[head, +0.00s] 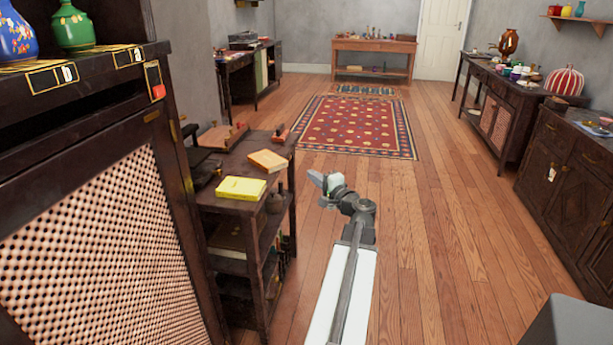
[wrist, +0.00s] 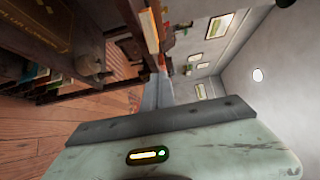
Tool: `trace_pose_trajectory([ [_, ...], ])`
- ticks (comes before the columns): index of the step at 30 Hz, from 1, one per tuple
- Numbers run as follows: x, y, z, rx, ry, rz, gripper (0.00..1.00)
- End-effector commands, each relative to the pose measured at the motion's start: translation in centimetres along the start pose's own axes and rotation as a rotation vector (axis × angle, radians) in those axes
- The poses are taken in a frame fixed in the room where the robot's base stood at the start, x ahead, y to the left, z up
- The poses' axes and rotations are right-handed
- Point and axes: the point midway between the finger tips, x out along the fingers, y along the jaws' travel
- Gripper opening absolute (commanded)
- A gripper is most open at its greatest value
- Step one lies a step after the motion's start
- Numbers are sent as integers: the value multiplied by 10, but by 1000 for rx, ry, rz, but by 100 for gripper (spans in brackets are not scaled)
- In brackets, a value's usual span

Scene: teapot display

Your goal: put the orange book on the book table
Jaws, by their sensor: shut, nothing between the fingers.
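The orange book (head: 267,160) lies flat on a small dark wooden table with books (head: 256,145) at the left, behind and to the right of a yellow book (head: 241,188). I take this for the book table, but cannot be sure. My gripper (head: 316,179) is shut and empty, in the air just right of the table and pointing left toward it, apart from the orange book. In the wrist view my gripper (wrist: 160,88) shows from close up, with a thin orange edge (wrist: 150,30) beyond it, probably the book.
A tall dark cabinet (head: 95,240) with vases on top stands close at the left. Dark cabinets (head: 570,150) line the right wall. The wooden floor is clear in the middle, up to a red rug (head: 355,125) and a wooden table (head: 373,46) at the back.

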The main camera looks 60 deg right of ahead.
Motion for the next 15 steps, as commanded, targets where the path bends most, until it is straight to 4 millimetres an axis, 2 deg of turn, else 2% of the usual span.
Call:
trace_pose_trajectory([
  [1, 15, 0, -1, 0, -4, 0, 0],
  [9, 74, 0, -1, 0, -3, 0, 0],
  [15, 92, 0, 23, 0, -4, 0, 0],
])
